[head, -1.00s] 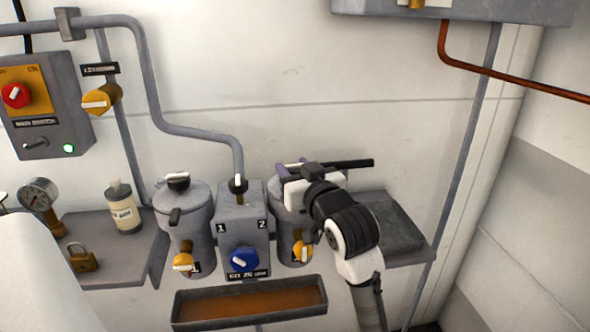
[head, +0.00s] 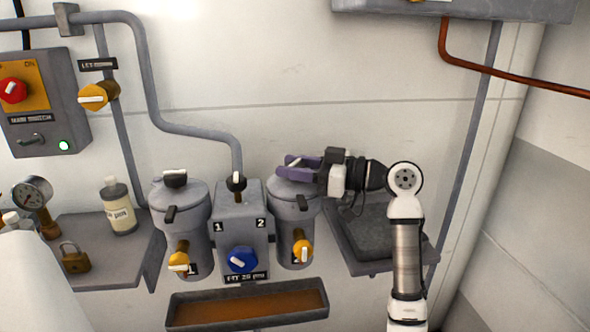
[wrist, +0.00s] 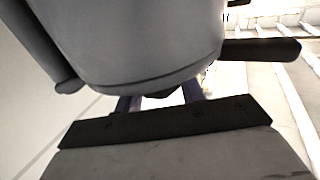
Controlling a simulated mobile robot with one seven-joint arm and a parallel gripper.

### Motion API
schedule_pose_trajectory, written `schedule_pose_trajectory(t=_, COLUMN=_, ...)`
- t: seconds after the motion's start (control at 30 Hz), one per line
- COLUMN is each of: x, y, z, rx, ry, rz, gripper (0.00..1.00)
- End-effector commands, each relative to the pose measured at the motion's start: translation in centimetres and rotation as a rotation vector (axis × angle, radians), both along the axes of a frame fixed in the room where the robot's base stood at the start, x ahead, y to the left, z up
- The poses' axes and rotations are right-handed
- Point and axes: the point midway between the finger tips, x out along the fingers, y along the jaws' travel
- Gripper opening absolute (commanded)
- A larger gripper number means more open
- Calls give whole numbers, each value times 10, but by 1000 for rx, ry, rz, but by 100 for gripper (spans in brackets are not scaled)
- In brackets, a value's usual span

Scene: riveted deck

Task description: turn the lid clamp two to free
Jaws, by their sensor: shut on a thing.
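The right canister (head: 283,222), marked 2, is a grey pot standing right of the numbered grey block. My gripper (head: 298,161) is on top of its lid, reaching in from the right with purple fingers. It is shut on lid clamp two, which the gripper mostly hides in the head view.
The left canister (head: 182,230) has a black lid clamp (head: 175,178) with a pale top. The numbered block (head: 240,215) has a blue knob (head: 243,260). A drip tray (head: 248,316) hangs below. A shelf (head: 375,269) is under my arm. Wall space above is clear.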

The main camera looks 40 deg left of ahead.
Motion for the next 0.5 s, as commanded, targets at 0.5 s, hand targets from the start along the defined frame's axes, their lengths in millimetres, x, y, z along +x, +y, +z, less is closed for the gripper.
schedule_pose_trajectory(t=0.5, x=0, y=1, z=3, rx=0, ry=2, rz=454, gripper=16)
